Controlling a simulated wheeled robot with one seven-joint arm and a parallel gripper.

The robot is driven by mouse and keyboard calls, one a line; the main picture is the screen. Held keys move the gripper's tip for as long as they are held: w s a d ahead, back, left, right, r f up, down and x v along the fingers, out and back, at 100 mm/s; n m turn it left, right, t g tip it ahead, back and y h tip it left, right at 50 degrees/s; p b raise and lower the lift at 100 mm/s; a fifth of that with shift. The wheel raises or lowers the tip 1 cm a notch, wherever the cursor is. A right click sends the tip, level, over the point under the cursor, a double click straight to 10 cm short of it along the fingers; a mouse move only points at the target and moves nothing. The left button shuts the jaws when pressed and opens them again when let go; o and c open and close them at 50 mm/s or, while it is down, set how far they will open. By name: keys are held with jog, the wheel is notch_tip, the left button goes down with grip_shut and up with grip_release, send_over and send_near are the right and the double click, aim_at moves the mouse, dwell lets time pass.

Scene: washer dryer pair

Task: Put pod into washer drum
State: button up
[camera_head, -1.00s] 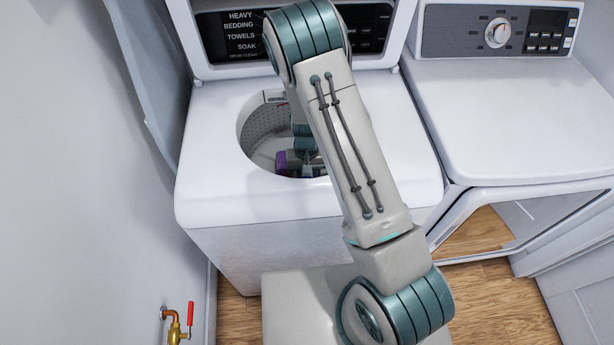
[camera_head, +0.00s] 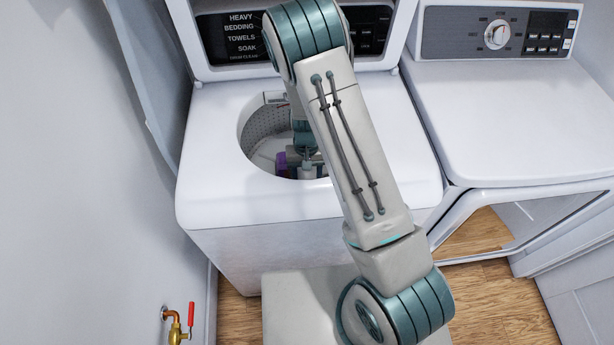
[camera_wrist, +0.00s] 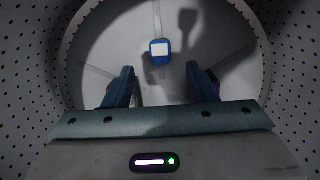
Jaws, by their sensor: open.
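The pod (camera_wrist: 160,52), a small block with a blue rim and a white face, shows in the wrist view on the pale floor of the washer drum, ahead of my fingertips and apart from them. The perforated washer drum (camera_head: 262,124) shows through the round top opening in the head view. My gripper (camera_wrist: 162,88) is open and empty inside the drum, its two dark blue fingers spread. In the head view my gripper (camera_head: 300,168) is partly hidden by the front rim and my arm. The pod is not visible in the head view.
The drum wall surrounds my gripper, and the opening's rim (camera_head: 262,176) is close to my wrist. A dryer (camera_head: 510,125) stands at the right. A red-handled valve (camera_head: 190,314) is on the left wall.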

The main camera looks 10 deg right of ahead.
notch_tip(320, 180, up, 11)
jog(key=w+b, duration=0.1)
jog(key=w, duration=0.1)
jog(key=s+d+r+t+y, duration=0.1)
jog(key=s+d+r, duration=0.25)
jog(key=r, duration=0.45)
jog(key=s+d+r+t, duration=0.1)
jog(key=s+d+r, duration=0.1)
jog(key=s+r, duration=0.4)
jog(key=s+d+r+t+h, duration=0.1)
jog(key=s+d+r+t, duration=0.2)
jog(key=s+r, duration=0.5)
jog(key=s+d, duration=0.1)
jog(key=s, duration=0.2)
jog(key=shift+s, duration=0.2)
